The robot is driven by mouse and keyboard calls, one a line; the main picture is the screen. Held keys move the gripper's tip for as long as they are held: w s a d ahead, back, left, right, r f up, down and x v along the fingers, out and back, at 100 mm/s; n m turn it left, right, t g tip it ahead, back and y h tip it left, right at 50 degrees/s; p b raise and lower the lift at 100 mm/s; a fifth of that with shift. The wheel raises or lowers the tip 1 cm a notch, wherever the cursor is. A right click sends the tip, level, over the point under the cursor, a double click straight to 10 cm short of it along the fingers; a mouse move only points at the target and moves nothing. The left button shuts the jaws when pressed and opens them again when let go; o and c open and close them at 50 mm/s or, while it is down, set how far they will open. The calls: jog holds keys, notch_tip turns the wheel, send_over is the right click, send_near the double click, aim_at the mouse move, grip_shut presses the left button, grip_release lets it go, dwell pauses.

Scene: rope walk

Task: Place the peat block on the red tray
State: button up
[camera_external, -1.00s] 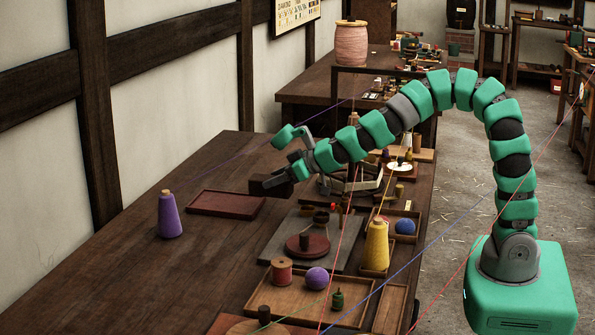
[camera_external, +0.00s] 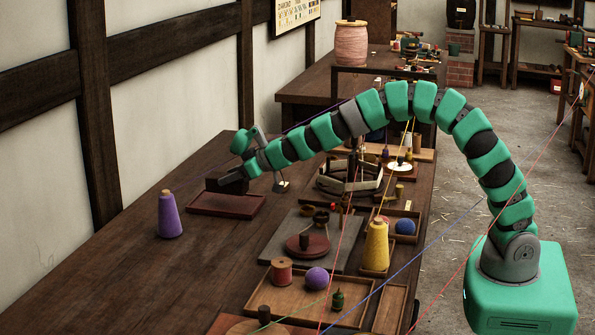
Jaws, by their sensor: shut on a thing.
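The red tray (camera_external: 229,207) is a shallow dark-red tray on the left part of the wooden table. My gripper (camera_external: 232,177) is over the tray's back part and shut on a dark brown block, the peat block (camera_external: 213,185). The block is at the gripper's left end, above or at the back edge of the tray. I cannot tell whether its underside touches the tray. The fingers hide part of the block.
A purple cone (camera_external: 169,216) stands left of the tray. A grey board (camera_external: 268,247), a yellow cone (camera_external: 376,245) and a wooden tray (camera_external: 262,291) with a spool and a purple ball are nearer. Thin coloured strings cross the view. The table's left front is clear.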

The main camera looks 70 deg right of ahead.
aim_at(230, 186)
jog(key=shift+w, duration=0.3)
jog(key=shift+w+f, duration=0.15)
jog(key=shift+f, duration=0.15)
jog(key=shift+f+b, duration=1.05)
jog(key=shift+f, duration=0.45)
jog(key=shift+f, duration=0.1)
jog(key=o, duration=1)
jog(key=shift+o, duration=0.2)
jog(key=shift+v, duration=0.85)
jog(key=p+v, duration=0.1)
jog(key=v, duration=0.9)
jog(key=shift+s, duration=0.25)
